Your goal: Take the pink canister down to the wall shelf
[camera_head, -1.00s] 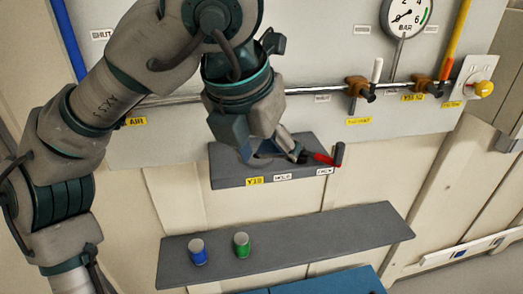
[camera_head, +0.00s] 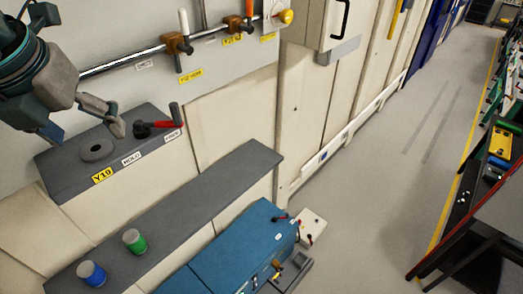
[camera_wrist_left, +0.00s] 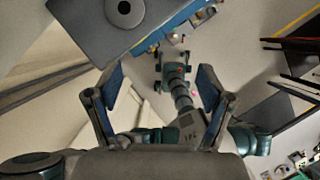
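I see no pink canister in any view now. The wall shelf (camera_head: 205,195) is a long dark grey board on the wall in the head view. A blue canister (camera_head: 92,273) and a green canister (camera_head: 134,241) stand upright near its left end. My left gripper (camera_head: 80,122) is beside the smaller grey upper ledge (camera_head: 70,177), by its round socket (camera_head: 97,150). In the left wrist view its fingers (camera_wrist_left: 157,85) are spread with nothing between them.
A red-handled lever (camera_head: 165,125) sits on the upper ledge. A pipe with valves (camera_head: 176,43) runs above it. A blue cabinet (camera_head: 225,250) stands below the wall shelf. Open floor (camera_head: 400,140) lies to the right, with a dark bench (camera_head: 480,220) beyond.

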